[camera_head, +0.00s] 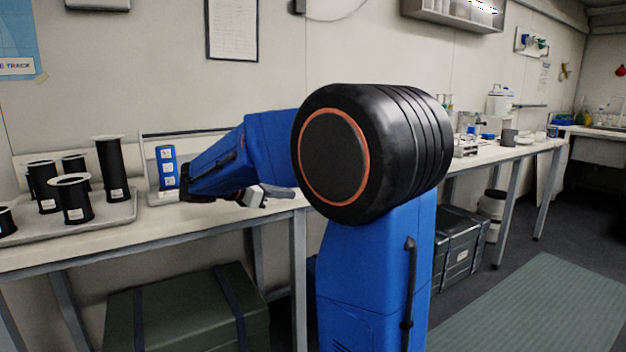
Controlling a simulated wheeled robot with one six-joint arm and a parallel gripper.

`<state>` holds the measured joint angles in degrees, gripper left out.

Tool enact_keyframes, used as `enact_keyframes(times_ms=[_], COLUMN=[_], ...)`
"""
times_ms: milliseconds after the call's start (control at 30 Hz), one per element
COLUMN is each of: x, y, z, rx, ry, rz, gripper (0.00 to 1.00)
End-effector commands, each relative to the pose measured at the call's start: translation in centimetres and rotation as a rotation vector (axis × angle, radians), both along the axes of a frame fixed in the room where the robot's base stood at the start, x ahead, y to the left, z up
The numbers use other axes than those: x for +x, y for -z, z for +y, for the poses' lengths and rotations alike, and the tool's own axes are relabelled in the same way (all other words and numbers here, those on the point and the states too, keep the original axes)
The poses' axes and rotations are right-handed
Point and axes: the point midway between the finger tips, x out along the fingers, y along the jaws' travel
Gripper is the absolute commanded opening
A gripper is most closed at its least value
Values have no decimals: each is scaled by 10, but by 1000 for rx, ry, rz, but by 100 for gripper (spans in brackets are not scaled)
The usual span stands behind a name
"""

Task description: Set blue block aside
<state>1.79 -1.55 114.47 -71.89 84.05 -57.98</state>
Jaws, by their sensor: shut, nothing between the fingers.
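A blue upright block (167,167) with several white labels stands at the back of the left bench, just left of my arm's wrist. Its lower part is close to the dark wrist end in the picture, and I cannot tell the exact gap in depth. My gripper (280,192) is to the right of the block, low over the bench's right end. It is shut and holds nothing. My blue arm, with its large black joint, hides part of the bench and wall behind it.
A grey tray (118,212) with several black cylinders sits on the bench (215,222) at left. The bench's right end is partly covered by my arm. Dark cases stand below. Another bench (505,153) with lab ware stands at right. The floor by the green mat (530,310) is clear.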

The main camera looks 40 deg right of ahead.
Motion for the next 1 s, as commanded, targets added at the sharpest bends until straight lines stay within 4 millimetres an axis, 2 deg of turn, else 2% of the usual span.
enact_keyframes(times_ms=[33,100,300,767,1000], x=[14,28,49,49,46], y=[-5,-13,-24,-25,-20], z=[-4,-9,-14,-18,-47], rx=[-41,-90,-163,-168,-168], ry=[-10,-22,-35,-35,-33], rz=[45,97,173,178,178], gripper=[0,0,0,0,0])
